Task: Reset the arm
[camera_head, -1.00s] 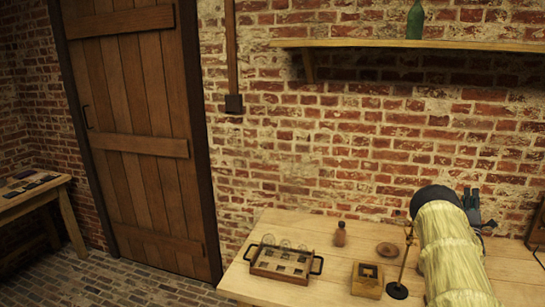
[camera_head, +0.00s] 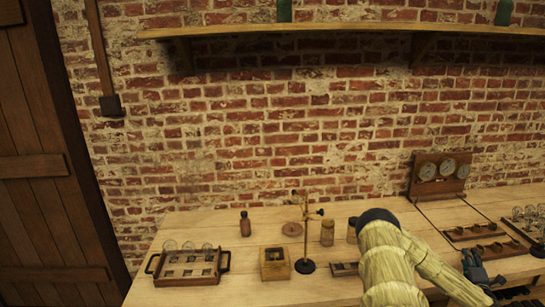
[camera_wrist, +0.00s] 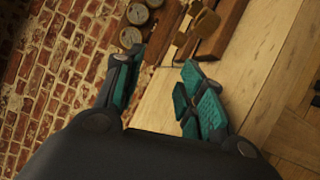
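My arm (camera_head: 392,258) reaches in over the right half of the wooden table (camera_head: 225,222) in the head view, bent at a dark joint. My gripper (camera_head: 482,273) is at its end, at the lower right, small and dark there. In the wrist view my gripper (camera_wrist: 160,97) shows two green-padded fingers spread apart, with bare table top and nothing held between them. A wooden rack (camera_head: 188,282) with several glass jars stands at the table's left end, well away from my gripper.
A brass stand (camera_head: 305,266), a wooden box (camera_head: 274,264) and small bottles (camera_head: 245,224) stand left of my arm. A gauge panel (camera_head: 440,177) stands at the back right. Trays (camera_head: 475,230) lie near my gripper. A shelf (camera_head: 330,30) crosses the wall.

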